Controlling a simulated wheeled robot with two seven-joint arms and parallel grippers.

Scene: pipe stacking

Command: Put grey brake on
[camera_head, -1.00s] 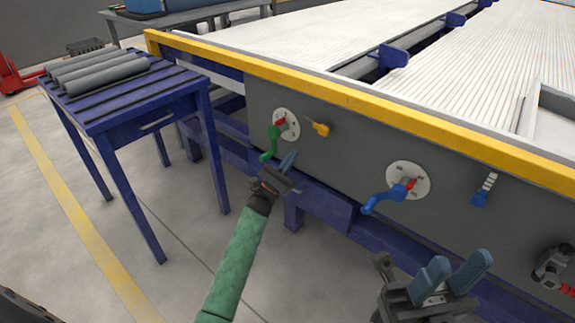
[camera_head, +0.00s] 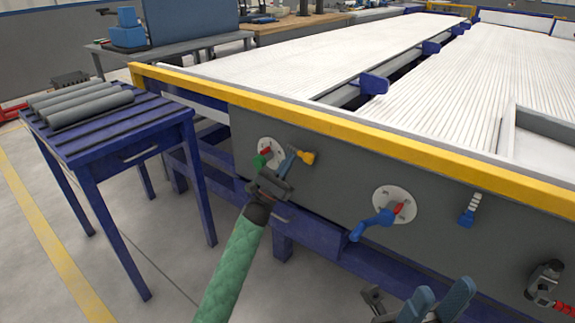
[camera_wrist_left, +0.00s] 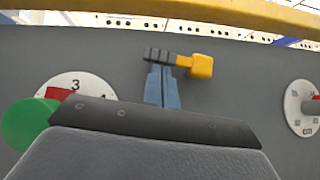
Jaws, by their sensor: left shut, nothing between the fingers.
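A lever with a yellow knob (camera_head: 306,158) and a dark ribbed stem sticks out of the grey panel. The left wrist view shows its ribbed stem (camera_wrist_left: 160,55) and yellow end (camera_wrist_left: 201,66). My left gripper (camera_head: 289,164) is shut and empty, its blue fingertips (camera_wrist_left: 162,76) at the stem's underside; contact cannot be told. A grey part (camera_head: 545,277) with a red ribbed piece is on the panel at far right. Which part is the grey brake is not clear. My right gripper (camera_head: 437,301) is open and empty, low in front of the panel.
A green crank (camera_head: 258,161) on a white dial is left of the lever, partly hidden. A blue crank (camera_head: 371,224) and a blue-ended lever (camera_head: 467,218) are further right. A blue table (camera_head: 85,150) with grey pipes (camera_head: 90,107) stands left. A yellow rail (camera_head: 350,118) tops the panel.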

